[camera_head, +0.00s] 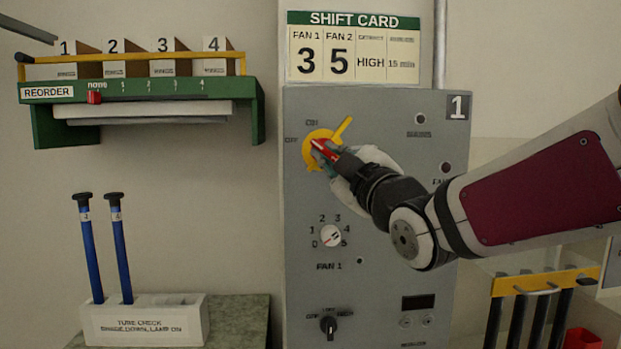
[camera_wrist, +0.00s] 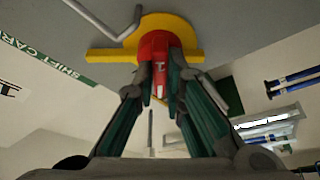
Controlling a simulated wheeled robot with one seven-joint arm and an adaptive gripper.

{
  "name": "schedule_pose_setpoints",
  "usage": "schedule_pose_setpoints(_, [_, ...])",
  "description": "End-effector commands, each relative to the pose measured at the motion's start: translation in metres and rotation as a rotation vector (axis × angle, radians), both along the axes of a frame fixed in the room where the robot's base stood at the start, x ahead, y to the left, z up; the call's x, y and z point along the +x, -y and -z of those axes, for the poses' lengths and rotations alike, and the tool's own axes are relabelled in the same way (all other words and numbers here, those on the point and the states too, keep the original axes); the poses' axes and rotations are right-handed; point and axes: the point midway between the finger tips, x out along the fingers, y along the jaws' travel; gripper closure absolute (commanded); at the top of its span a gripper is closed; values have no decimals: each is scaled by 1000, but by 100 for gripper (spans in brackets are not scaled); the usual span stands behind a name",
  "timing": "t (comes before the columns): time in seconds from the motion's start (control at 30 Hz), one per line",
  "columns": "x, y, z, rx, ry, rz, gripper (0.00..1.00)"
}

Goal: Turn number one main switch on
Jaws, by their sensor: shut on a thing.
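The number one main switch has a red handle (camera_head: 323,149) on a yellow disc (camera_head: 311,155), high on the left of the grey panel (camera_head: 380,290) marked 1. A yellow bar sticks out up and right from the disc. Small labels sit above and left of the disc; they look like ON and OFF. My gripper (camera_head: 330,157) is at the handle and hides part of it. In the wrist view, my two fingers (camera_wrist: 160,85) are closed on either side of the red handle (camera_wrist: 158,50), with the yellow disc (camera_wrist: 190,28) behind. The handle's exact angle is hard to tell.
Below the switch are the FAN 1 dial (camera_head: 330,236) and a black selector knob (camera_head: 329,325). A shift card (camera_head: 353,48) hangs above. A green reorder rack (camera_head: 150,95) and a white block (camera_head: 150,325) with two blue rods stand left. A yellow rack (camera_head: 545,281) stands lower right.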

Motion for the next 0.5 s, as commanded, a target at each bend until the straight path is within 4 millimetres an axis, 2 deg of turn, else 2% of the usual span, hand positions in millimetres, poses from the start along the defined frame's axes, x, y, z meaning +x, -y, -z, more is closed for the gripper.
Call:
schedule_pose_setpoints(0.03, [3,0,7,43,0,0,100])
schedule_pose_setpoints(0.5, [1,1,6,332,-4,0,100])
